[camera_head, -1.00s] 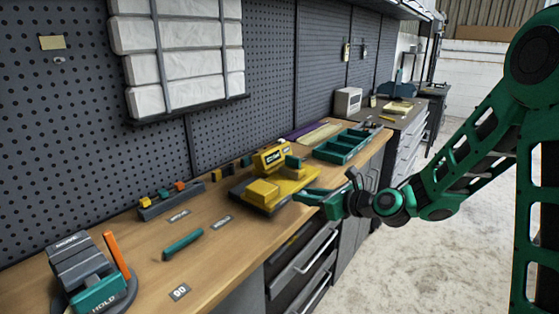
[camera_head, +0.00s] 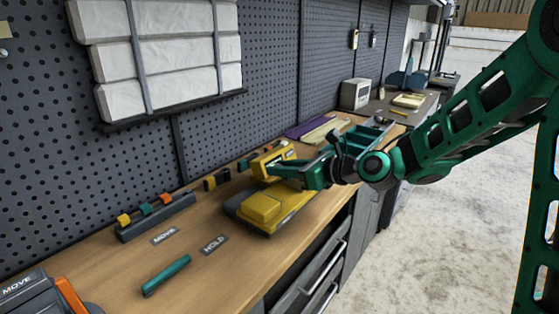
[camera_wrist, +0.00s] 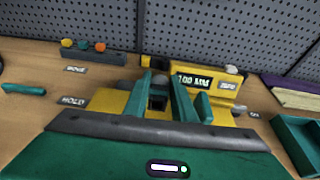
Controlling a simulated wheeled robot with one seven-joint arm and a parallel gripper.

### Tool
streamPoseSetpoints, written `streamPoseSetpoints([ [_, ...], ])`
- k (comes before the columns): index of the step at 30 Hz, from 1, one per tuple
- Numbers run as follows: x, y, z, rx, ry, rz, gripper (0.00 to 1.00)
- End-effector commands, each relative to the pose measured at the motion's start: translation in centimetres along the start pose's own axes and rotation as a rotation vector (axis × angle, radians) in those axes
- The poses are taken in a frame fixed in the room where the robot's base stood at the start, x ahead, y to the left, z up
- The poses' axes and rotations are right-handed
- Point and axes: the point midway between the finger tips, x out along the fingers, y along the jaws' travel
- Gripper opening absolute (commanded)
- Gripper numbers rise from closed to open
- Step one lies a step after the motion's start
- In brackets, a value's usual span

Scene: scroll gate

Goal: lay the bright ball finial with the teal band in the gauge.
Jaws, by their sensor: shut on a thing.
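The yellow gauge (camera_head: 268,208) stands on the bench; its display, reading about 100 MM, shows in the wrist view (camera_wrist: 192,80). A teal gauge jaw (camera_wrist: 203,108) stands right of my fingers. My gripper (camera_wrist: 160,80) reaches over the gauge, its two teal fingers close together around a small dark grey thing (camera_wrist: 157,97). I cannot tell whether this is the finial; no bright ball or teal band shows clearly on it. In the head view my gripper (camera_head: 285,168) is at the gauge's far part and hides some of it. I cannot tell whether the held thing touches the gauge.
A dark rack (camera_head: 155,217) holds yellow, teal and orange pieces. MOVE (camera_head: 164,236) and HOLD (camera_head: 214,245) labels lie before it, near a teal bar (camera_head: 166,275). A teal tray (camera_wrist: 297,140) stands right of the gauge. The pegboard (camera_head: 270,75) rises behind the bench.

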Motion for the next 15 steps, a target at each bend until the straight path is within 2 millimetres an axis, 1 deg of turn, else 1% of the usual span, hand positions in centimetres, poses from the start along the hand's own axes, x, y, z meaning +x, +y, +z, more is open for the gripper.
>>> streamPoseSetpoints([
  [4,0.2,0.2,-0.1,0.0,-0.001,0.003,0.0],
  [8,0.5,0.3,-0.7,0.0,0.0,0.006,0.0],
  [15,1.2,0.5,-2.6,0.0,0.001,0.009,0.0],
])
